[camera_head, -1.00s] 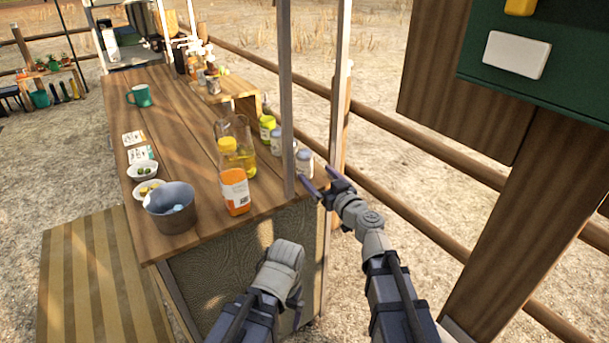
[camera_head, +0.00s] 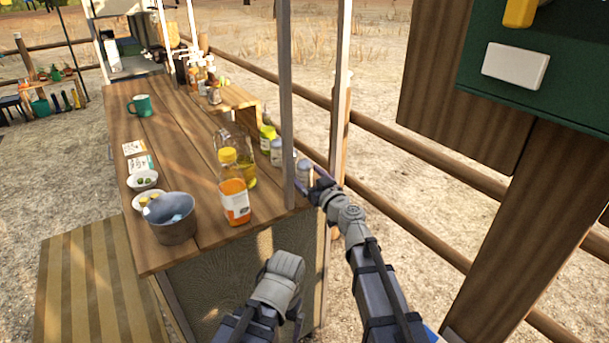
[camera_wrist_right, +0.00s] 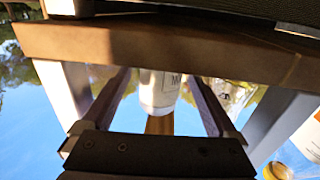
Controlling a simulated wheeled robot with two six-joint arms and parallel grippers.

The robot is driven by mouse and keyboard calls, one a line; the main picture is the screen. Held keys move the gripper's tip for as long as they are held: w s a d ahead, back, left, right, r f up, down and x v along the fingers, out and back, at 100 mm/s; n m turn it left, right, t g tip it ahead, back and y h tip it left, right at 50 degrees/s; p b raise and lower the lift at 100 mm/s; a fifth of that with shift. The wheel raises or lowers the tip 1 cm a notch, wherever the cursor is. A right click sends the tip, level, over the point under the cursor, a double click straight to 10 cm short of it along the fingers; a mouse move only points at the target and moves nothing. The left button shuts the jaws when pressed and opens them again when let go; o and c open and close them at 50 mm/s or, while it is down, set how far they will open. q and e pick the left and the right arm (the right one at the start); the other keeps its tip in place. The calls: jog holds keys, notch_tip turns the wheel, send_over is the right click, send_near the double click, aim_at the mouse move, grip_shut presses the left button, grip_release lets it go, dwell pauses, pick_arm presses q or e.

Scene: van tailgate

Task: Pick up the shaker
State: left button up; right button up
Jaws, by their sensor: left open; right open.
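A white shaker with a grey-blue lid (camera_head: 304,171) stands near the right edge of the wooden counter, just behind the metal post. A similar shaker (camera_head: 276,152) stands a little farther back. My right gripper (camera_head: 311,184) is at the near shaker, at the counter's corner. In the right wrist view, the open fingers of my right gripper (camera_wrist_right: 158,88) lie on either side of a white labelled shaker (camera_wrist_right: 160,92), with gaps showing on both sides. My left gripper (camera_head: 297,322) is low in front of the counter, folded down, empty and mostly hidden by its wrist.
The metal post (camera_head: 288,100) rises close beside my right gripper. An orange bottle (camera_head: 235,197), a glass jug (camera_head: 247,172) and a grey bucket (camera_head: 172,218) stand on the counter (camera_head: 190,140). A wooden fence (camera_head: 420,155) runs along the right.

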jog(key=shift+w+a, duration=0.25)
jog(key=shift+w, duration=0.3)
jog(key=shift+s, duration=0.1)
jog(key=shift+c, duration=0.4)
grip_shut()
pick_arm(q)
jog(key=shift+r, duration=0.2)
pick_arm(e)
jog(key=shift+r, duration=0.2)
